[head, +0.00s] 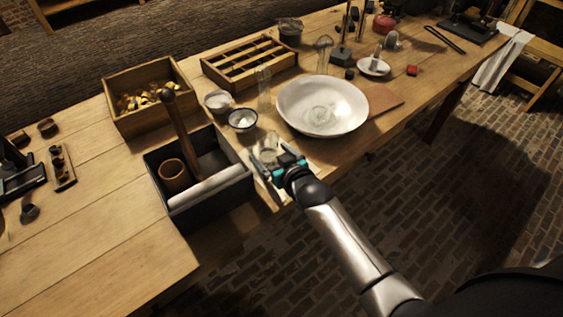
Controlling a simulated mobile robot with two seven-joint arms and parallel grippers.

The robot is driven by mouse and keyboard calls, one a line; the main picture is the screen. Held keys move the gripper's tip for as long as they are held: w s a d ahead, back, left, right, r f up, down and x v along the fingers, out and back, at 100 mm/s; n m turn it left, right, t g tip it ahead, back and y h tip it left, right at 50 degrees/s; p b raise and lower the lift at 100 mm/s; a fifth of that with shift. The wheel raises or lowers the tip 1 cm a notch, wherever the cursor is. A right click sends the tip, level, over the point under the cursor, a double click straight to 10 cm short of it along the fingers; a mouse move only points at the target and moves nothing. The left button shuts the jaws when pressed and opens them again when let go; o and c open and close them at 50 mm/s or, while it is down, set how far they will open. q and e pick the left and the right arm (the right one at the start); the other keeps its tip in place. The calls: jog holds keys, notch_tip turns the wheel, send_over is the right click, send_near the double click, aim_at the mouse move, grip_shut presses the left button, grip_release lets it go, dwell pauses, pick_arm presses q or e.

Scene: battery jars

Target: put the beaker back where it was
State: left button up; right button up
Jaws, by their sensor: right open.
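A clear glass vessel (268,148), which looks like the beaker, stands at the table's near edge, by a pale square patch (312,168). My right gripper (266,160) is at this glass, with its teal fingers apart and reaching to either side of it. The fingertips overlap the glass in the picture, and I cannot tell whether they touch it. The lower part of the glass is hidden by the gripper. My left gripper is out of view.
A wide white bowl (290,97) stands right of the gripper. Small jars (242,120) and a tall clear glass (263,88) stand behind. A dark open box (222,197) with a brown cup (173,175) and white roll is close on the left. Bare tabletop (90,225) lies further left.

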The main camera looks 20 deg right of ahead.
jog(key=p+v, duration=0.3)
jog(key=v, duration=0.8)
jog(key=shift+s+r, duration=0.1)
jog(key=shift+s, duration=0.15)
jog(key=shift+s, duration=0.1)
